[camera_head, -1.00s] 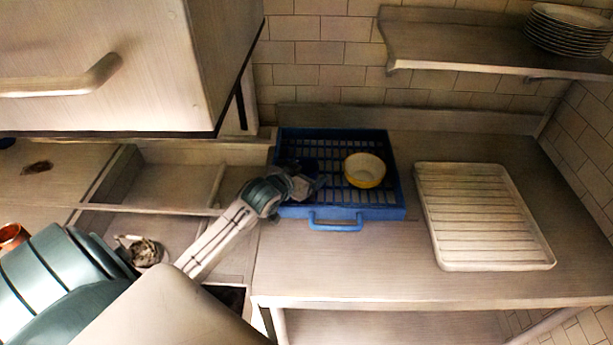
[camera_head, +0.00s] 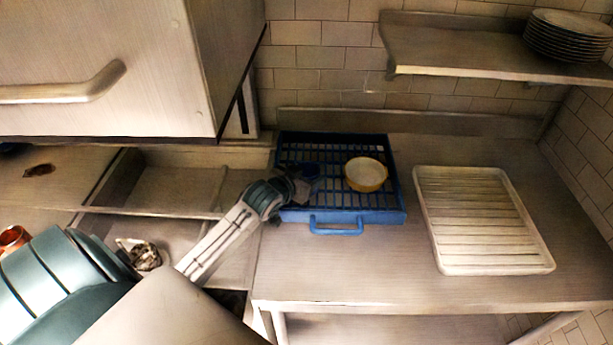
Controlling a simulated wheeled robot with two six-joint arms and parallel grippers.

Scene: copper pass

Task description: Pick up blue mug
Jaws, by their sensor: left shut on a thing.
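The blue mug (camera_head: 310,170) is a small dark blue shape in the left part of the blue rack (camera_head: 337,228), partly hidden by my left gripper and hard to make out against the rack. My left gripper (camera_head: 303,184) reaches over the rack's left side and is shut on the mug. Whether the mug touches the rack floor cannot be told. My right gripper is not in view.
A yellow bowl with a pale inside (camera_head: 366,174) sits in the rack, right of my gripper. A white ribbed drainer (camera_head: 483,220) lies on the counter to the right. Stacked plates (camera_head: 568,38) stand on the wall shelf (camera_head: 460,52). Sink basins (camera_head: 170,180) are at left.

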